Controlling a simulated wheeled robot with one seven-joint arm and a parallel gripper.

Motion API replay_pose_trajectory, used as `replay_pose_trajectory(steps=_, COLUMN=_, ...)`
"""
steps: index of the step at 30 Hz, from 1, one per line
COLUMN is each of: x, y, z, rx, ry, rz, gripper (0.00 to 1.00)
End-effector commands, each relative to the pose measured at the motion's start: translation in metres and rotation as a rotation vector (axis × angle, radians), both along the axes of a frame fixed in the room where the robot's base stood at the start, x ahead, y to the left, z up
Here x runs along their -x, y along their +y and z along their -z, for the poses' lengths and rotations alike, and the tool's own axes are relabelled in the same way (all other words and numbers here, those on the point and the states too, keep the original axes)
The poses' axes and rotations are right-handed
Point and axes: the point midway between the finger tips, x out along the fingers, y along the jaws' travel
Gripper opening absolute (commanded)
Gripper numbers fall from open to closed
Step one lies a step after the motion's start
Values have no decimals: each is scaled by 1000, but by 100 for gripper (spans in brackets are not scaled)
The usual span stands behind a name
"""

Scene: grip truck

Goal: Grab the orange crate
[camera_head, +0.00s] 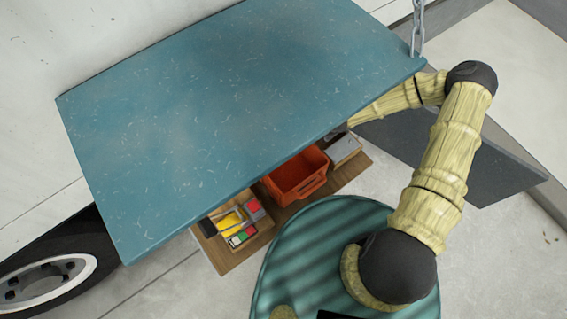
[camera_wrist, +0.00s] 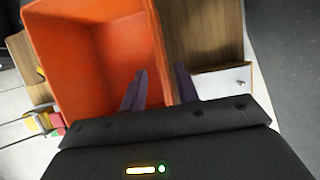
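The orange crate (camera_head: 297,175) sits on a wooden shelf (camera_head: 236,257), partly hidden under the blue-green panel in the head view. It is empty as far as I can see. In the wrist view the orange crate (camera_wrist: 90,60) fills the upper left, close to my gripper. My gripper (camera_wrist: 160,72) is open. One finger shows over the crate's inside and the other just outside its right wall, with the wall's edge between them. I cannot tell whether either finger touches it. In the head view my gripper is hidden beneath the panel.
The blue-green panel (camera_head: 240,100) overhangs the shelf and my forearm reaches under it. A box of small colourful items (camera_head: 240,225) stands left of the crate, a pale box (camera_head: 343,150) right of it. A chain (camera_head: 418,28) hangs at the panel's right corner.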

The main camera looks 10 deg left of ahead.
Motion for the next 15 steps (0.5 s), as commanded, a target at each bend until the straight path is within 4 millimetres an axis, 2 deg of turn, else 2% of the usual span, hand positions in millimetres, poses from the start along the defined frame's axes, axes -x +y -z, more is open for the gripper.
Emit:
replay_pose_trajectory(steps=3, x=-4, y=6, z=18, rx=0, ry=3, rz=-1, gripper=31)
replay_pose_trajectory(steps=6, x=-6, y=8, z=25, rx=0, ry=1, rz=-1, gripper=31)
replay_pose_trajectory(steps=15, x=-6, y=10, z=26, rx=1, ry=1, rz=-5, gripper=31)
